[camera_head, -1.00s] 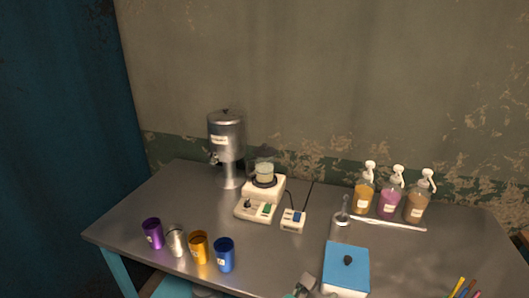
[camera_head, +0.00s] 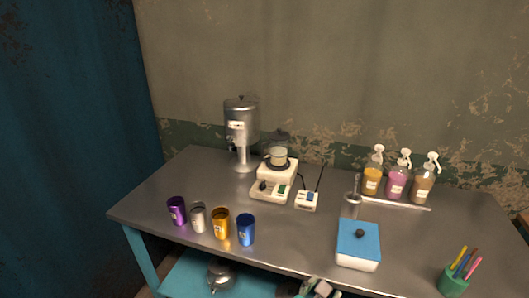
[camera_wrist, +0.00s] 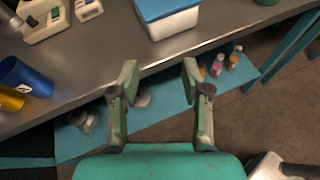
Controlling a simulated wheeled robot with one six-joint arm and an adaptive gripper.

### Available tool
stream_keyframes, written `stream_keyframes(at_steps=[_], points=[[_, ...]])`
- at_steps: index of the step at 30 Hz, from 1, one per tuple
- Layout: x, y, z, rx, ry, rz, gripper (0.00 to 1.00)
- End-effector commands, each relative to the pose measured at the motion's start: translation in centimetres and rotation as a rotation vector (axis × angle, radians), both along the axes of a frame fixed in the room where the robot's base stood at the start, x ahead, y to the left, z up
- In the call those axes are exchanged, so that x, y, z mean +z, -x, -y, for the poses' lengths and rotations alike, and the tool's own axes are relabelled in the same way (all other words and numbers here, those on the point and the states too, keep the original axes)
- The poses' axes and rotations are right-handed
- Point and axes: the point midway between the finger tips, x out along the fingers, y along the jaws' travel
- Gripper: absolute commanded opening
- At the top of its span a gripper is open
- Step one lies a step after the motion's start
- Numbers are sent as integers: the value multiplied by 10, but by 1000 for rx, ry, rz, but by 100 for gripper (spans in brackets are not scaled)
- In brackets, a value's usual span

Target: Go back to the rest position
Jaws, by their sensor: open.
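My gripper (camera_wrist: 160,85) is open and empty in the wrist view, its two fingers spread apart near the table's front edge. In the head view only part of my arm's end (camera_head: 318,288) shows at the bottom edge, in front of the table. The blue-lidded white box (camera_head: 357,262) stands on the table just behind it; the box also shows at the top of the wrist view (camera_wrist: 172,24), beyond the fingers and apart from them.
The metal table (camera_head: 300,236) bears several cups, including a blue cup (camera_head: 246,231), a dispenser (camera_head: 241,132), a hotplate device (camera_head: 272,188), pump bottles (camera_head: 397,184) and a green pen holder (camera_head: 452,281). A blue lower shelf (camera_head: 190,280) holds a kettle (camera_head: 221,275).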

Motion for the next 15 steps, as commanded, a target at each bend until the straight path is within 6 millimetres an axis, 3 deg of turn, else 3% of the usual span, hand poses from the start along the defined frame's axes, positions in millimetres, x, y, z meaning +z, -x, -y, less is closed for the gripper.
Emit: stream_keyframes(at_steps=[8, 15], points=[[-39, 12, 16, 31, -140, 89, 47], [-92, 44, 31, 56, -427, 200, 47]])
